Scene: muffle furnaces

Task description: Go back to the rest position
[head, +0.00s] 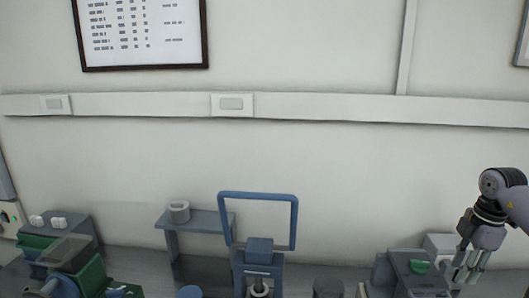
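My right gripper (468,273) comes in from the right edge and points down at the lower right. Its fingers look apart, with nothing seen between them. It hangs in front of or over a grey device with a green part (419,267); I cannot tell whether they touch. My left gripper is not in view.
A blue frame on a stand (258,195) rises at the middle of the bench. A grey shelf (203,221) holds a small round pot (179,211). Green and grey equipment (90,275) fills the lower left.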

